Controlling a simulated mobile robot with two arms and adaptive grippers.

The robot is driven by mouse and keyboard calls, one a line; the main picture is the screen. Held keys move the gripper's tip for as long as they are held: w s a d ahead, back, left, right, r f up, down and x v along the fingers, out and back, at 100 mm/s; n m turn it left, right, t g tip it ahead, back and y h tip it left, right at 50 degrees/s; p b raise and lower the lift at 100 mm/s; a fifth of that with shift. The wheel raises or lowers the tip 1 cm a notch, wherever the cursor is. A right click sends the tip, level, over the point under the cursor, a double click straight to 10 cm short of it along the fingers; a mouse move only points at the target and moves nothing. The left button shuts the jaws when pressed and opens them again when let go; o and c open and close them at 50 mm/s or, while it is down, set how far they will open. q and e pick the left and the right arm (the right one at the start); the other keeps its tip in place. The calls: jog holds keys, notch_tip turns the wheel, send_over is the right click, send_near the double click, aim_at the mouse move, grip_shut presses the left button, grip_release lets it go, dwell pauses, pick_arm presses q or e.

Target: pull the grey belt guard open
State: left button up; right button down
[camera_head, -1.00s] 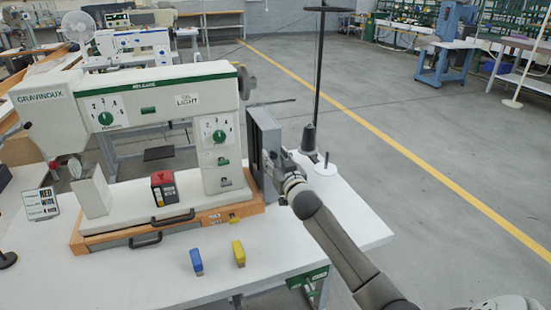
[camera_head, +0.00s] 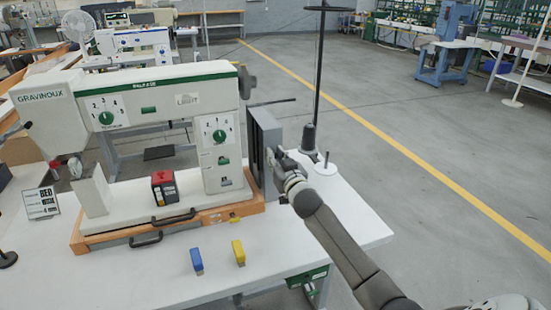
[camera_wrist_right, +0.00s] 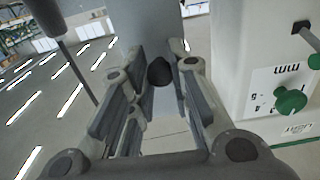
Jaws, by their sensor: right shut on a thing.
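The grey belt guard (camera_head: 262,140) is an upright box at the right end of the white sewing machine (camera_head: 150,105). It also shows in the right wrist view (camera_wrist_right: 130,22) as a grey panel beyond the fingers. My right gripper (camera_head: 274,166) is at the guard's right side. In the right wrist view my right gripper (camera_wrist_right: 160,92) has its fingers on either side of a dark round knob (camera_wrist_right: 159,72) in front of the panel and is shut on it. The fingers and arm hide part of the guard's lower right. My left gripper is not in view.
A thread stand pole (camera_head: 320,75) with a dark cone (camera_head: 309,138) stands just right of the guard. Open floor lies beyond the table's right edge.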

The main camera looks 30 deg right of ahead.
jog(key=s+d+p, duration=0.1)
jog(key=s+d, duration=0.1)
jog(key=d, duration=0.9)
jog(key=shift+s+p, duration=0.35)
jog(key=shift+d, duration=0.1)
jog(key=c, duration=1.3)
grip_release()
jog(key=shift+s, duration=0.1)
jog(key=v, duration=1.1)
jog(key=shift+s, duration=0.4)
